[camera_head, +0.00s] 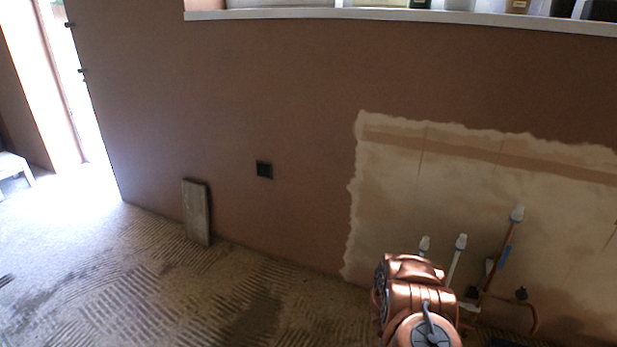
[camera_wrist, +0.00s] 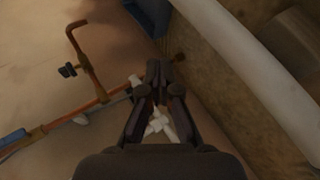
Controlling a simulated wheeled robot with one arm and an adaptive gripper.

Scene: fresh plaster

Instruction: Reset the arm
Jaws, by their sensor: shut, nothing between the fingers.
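My gripper (camera_wrist: 160,75) shows in the wrist view, its dark fingers together at the tips with nothing between them. White pipe fittings (camera_wrist: 157,125) show behind and between the finger links; I cannot tell if anything touches them. In the head view, my copper-coloured arm stands at the lower right in front of the wall, and my gripper is not visible there.
A copper pipe (camera_wrist: 85,65) also crosses the wrist view. A board (camera_head: 196,212) leans on the wall. The ridged floor (camera_head: 130,280) at left is largely clear.

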